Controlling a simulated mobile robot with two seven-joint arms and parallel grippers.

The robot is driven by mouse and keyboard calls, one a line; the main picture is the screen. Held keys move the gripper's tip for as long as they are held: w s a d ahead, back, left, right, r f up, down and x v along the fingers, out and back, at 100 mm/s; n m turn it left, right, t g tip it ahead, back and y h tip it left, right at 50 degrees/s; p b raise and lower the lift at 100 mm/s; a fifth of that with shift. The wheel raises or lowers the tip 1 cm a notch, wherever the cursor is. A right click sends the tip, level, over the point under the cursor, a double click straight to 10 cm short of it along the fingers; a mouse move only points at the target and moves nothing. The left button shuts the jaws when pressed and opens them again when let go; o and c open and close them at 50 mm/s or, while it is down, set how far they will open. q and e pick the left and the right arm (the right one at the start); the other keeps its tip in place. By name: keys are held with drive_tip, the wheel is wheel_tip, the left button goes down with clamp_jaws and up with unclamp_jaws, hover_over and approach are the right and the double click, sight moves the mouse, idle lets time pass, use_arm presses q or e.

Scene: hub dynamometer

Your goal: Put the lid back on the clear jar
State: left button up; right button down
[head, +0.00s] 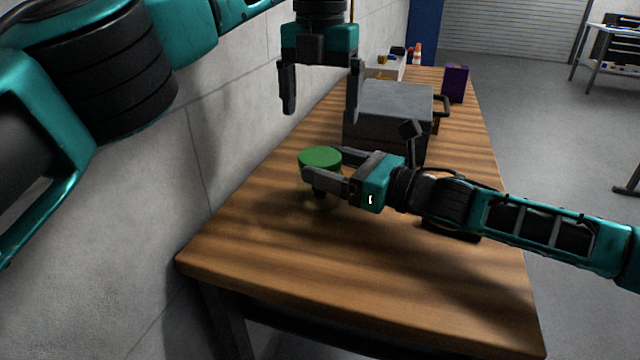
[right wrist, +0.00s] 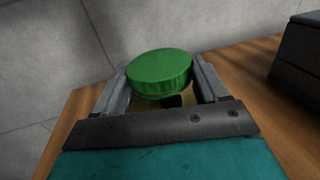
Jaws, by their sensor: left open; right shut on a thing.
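The green lid (head: 320,157) is a round, ribbed cap, level and top side up. My right gripper (head: 322,168) is shut on it, with one finger on each side. The lid (right wrist: 160,67) also shows between the fingers in the right wrist view. A faint clear, yellowish shape directly below the lid looks like the clear jar (head: 318,203); the near finger and the lid hide most of it. I cannot tell whether the lid touches the jar's rim. My left gripper (head: 320,114) is open and empty, fingers pointing down, above and beyond the lid.
A grey box-shaped machine (head: 395,105) with a dark handle stands on the wooden bench (head: 350,265) behind my right gripper. The wall runs along the left. The bench's near part is clear.

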sight(321, 156)
use_arm(q)
drive_tip(key=shift+r, duration=0.1)
idle(0.3)
drive_tip(key=shift+f, duration=4)
drive_tip(key=shift+c, duration=0.2)
drive_tip(key=c, duration=1)
drive_tip(key=m, duration=0.4)
drive_tip(key=shift+m, duration=0.3)
drive_tip(key=shift+c, duration=0.2)
